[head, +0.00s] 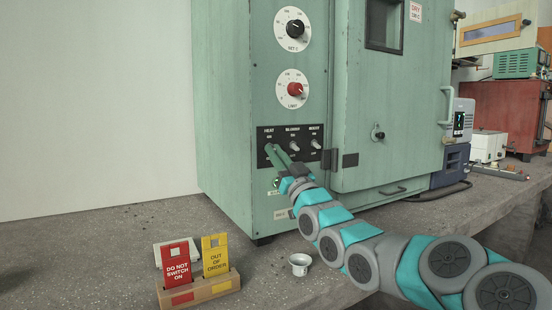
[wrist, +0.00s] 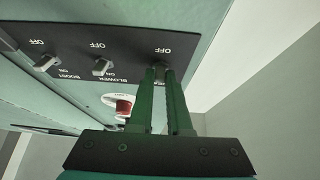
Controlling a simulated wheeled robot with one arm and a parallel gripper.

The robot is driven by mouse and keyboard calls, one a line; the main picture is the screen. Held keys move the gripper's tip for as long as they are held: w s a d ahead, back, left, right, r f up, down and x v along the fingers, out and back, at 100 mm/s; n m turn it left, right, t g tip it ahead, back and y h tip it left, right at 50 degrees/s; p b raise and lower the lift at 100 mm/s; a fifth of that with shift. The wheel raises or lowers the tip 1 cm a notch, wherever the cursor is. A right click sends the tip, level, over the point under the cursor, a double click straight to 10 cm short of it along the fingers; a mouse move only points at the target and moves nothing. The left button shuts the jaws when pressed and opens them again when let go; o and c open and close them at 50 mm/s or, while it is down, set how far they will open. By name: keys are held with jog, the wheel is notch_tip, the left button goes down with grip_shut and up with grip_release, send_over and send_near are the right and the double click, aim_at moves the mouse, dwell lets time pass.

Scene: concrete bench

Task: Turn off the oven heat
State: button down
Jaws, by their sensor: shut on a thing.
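The oven (head: 235,110) is a pale green cabinet with a black switch panel (head: 303,160) low on its front. The panel has three toggles in a row, labelled HEAT, BLOWER and BOOST, with ON above and OFF below in the head view. My gripper (head: 271,149) is at the HEAT toggle on the left, its green fingers shut on it. In the wrist view the panel is upside down and the fingertips (wrist: 161,70) cover nearly all of the HEAT toggle beneath its OFF label. I cannot tell which way that toggle points.
The BLOWER toggle (head: 294,146) and BOOST toggle (head: 316,144) stand right of my gripper. Above are a red LIMIT knob (head: 294,89) and a black SET knob (head: 295,28). A small cup (head: 300,264) and a sign holder (head: 200,289) with red and yellow signs stand on the bench.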

jog(key=shift+w+f+t+y+b, duration=0.15)
jog(key=shift+f+t+y+b, duration=0.35)
jog(key=shift+t+b, duration=0.25)
jog(key=shift+r+t, duration=0.15)
jog(key=shift+t, duration=0.1)
jog(key=c, duration=0.9)
grip_release()
jog(key=shift+o, duration=0.2)
jog(key=b+v, duration=0.1)
jog(key=v, duration=0.6)
jog(key=shift+s+f, duration=0.25)
jog(key=shift+s, duration=0.05)
jog(key=shift+d, duration=0.15)
